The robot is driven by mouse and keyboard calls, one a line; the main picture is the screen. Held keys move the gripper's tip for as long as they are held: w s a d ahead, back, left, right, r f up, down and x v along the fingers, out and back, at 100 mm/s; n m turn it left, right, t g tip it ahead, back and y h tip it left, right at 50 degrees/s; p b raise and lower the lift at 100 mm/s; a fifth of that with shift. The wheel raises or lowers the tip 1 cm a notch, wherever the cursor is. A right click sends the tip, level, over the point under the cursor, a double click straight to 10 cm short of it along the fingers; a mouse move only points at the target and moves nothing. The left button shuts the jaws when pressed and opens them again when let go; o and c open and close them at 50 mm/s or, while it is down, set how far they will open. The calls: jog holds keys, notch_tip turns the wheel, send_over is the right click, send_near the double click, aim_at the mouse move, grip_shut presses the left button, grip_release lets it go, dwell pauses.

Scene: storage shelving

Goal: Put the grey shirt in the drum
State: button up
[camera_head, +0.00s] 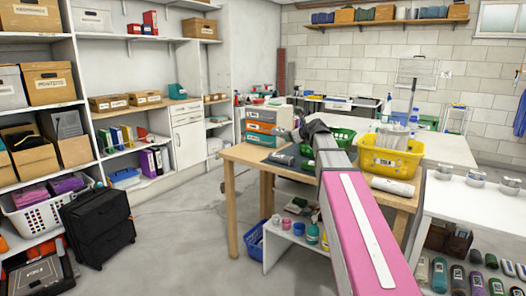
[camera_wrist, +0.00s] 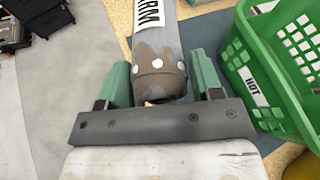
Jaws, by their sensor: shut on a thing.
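My gripper (camera_wrist: 157,92) has its green fingers on both sides of a grey roll (camera_wrist: 158,45) in the wrist view. The roll has a brown-stained end with white spots and a white label that reads WARM. It looks like the grey shirt rolled up, but I cannot be sure. In the head view my pink arm reaches over the wooden table, and my wrist (camera_head: 314,130) is beside the green basket; the fingertips are hard to make out. A grey roll (camera_head: 283,158) shows there left of my arm. Another pale grey roll (camera_head: 393,186) lies at the table's front right. I cannot make out a drum.
The green basket (camera_wrist: 265,75), labelled HOT, stands close to the right of my gripper. A yellow basket (camera_head: 388,160) holds things on the wooden table (camera_head: 240,155). A black suitcase (camera_head: 98,226) stands by the left shelves. Floor at the left middle is clear.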

jog(key=shift+s+d+r+m+t+h, duration=0.8)
jog(key=shift+s+d+r+m+h, duration=0.95)
jog(key=shift+m+h, duration=1.2)
jog(key=w+a+f+n+y, duration=0.1)
jog(key=w+f+n+y, duration=0.1)
jog(key=n+y, duration=0.1)
jog(key=w+a+f+n+g+y, duration=0.1)
jog(key=y, duration=0.1)
jog(key=shift+w+a+f+n, duration=0.15)
jog(key=shift+w+a+n, duration=0.15)
jog(key=shift+a+n, duration=0.05)
jog(key=shift+w+a+n+g+y, duration=0.25)
jog(key=shift+a+n+g+y, duration=0.1)
jog(key=shift+n+y, duration=0.25)
jog(key=shift+w+a+n+g+y, duration=0.25)
jog(key=shift+a+n+g+y, duration=0.1)
jog(key=shift+n+y, duration=0.25)
jog(key=shift+w+a+n+g+y, duration=0.15)
jog(key=shift+a+n+g+y, duration=0.3)
jog(key=shift+n+g+y, duration=0.45)
jog(key=shift+a+r+n+y, duration=0.25)
jog(key=shift+r+n, duration=0.1)
jog(key=shift+n, duration=0.15)
